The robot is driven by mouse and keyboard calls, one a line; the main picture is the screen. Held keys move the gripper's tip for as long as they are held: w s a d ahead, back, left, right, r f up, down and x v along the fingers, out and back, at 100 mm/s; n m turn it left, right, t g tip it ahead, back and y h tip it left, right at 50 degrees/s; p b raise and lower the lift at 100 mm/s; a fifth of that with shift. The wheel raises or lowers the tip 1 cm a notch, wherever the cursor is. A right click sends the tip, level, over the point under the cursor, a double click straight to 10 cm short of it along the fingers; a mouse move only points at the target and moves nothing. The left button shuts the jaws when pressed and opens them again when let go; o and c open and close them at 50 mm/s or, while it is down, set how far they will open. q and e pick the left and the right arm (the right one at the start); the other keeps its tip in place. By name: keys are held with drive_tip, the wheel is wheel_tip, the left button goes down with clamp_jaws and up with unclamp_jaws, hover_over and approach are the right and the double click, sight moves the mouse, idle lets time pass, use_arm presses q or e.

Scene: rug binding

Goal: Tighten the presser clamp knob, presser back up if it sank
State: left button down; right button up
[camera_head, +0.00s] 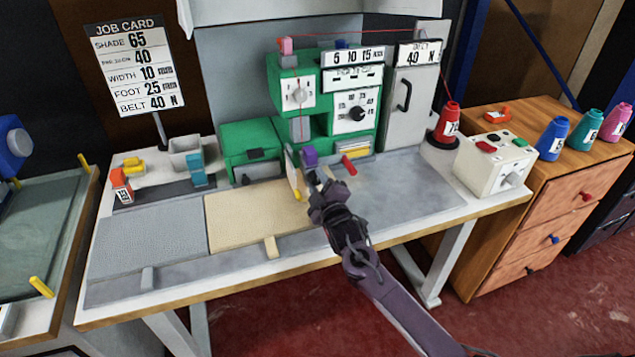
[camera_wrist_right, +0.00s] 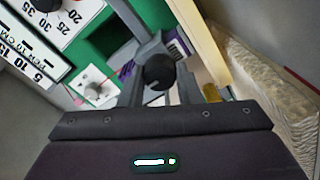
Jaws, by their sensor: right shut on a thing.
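The green sewing machine (camera_head: 285,98) stands at the back middle of the bench. The presser clamp knob (camera_wrist_right: 158,72), round and black with a pale mark, sits between my two fingers in the right wrist view. My right gripper (camera_head: 316,180) reaches in front of the machine's needle area and is shut on the knob. A purple block (camera_head: 309,156) shows just behind the gripper. In the head view the gripper hides the knob, and the height of the presser is hard to tell. My left gripper is not in view.
A beige rug (camera_head: 245,215) lies on the bench, left of the gripper. A red lever (camera_head: 349,165) is close on the right. A red thread cone (camera_head: 449,122) and a white control box (camera_head: 495,165) stand further right. The grey bench top (camera_head: 410,195) between is clear.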

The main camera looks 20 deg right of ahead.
drive_tip(key=o, duration=1)
drive_tip(key=s, duration=0.8)
drive_tip(key=shift+d, duration=0.15)
drive_tip(key=shift+f, duration=0.15)
